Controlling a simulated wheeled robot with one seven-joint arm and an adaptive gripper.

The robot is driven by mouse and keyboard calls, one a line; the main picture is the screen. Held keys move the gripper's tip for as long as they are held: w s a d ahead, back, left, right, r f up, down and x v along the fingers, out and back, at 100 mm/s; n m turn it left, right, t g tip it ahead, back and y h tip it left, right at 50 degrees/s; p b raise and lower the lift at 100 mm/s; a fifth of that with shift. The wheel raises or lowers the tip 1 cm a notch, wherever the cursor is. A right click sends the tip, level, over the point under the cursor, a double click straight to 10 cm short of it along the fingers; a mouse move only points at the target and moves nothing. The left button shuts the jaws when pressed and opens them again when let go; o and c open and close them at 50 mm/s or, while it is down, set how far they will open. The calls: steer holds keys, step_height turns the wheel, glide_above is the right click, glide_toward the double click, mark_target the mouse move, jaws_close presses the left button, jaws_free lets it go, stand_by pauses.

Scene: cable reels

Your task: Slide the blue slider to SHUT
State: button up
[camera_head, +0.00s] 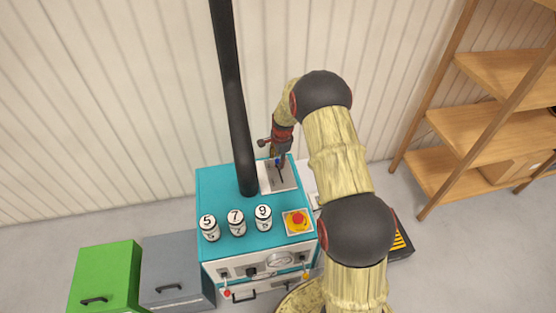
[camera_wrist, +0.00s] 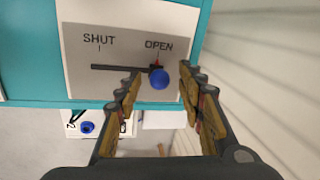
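The blue slider (camera_wrist: 159,79) is a round knob at the OPEN end of a dark straight slot (camera_wrist: 115,68) in a grey label plate (camera_wrist: 110,50). SHUT is printed at the slot's other end, to the left in the wrist view. A small red mark shows beside the knob under OPEN. My gripper (camera_wrist: 162,84) is open, with one finger on each side of the knob and gaps visible between. In the head view my gripper (camera_head: 279,155) is above the slider plate (camera_head: 288,177) on top of the teal cabinet (camera_head: 220,182), partly hiding the slider.
A black pipe (camera_head: 235,110) rises from the cabinet left of the plate. Dials numbered 5, 7 and 9 (camera_head: 236,222) and a red button (camera_head: 297,219) are nearer the front. Another blue knob (camera_wrist: 87,127) shows lower down. The ribbed wall (camera_wrist: 265,70) is close by.

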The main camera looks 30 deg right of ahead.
steer(key=shift+c, duration=1)
steer(key=c, duration=0.7)
jaws_close()
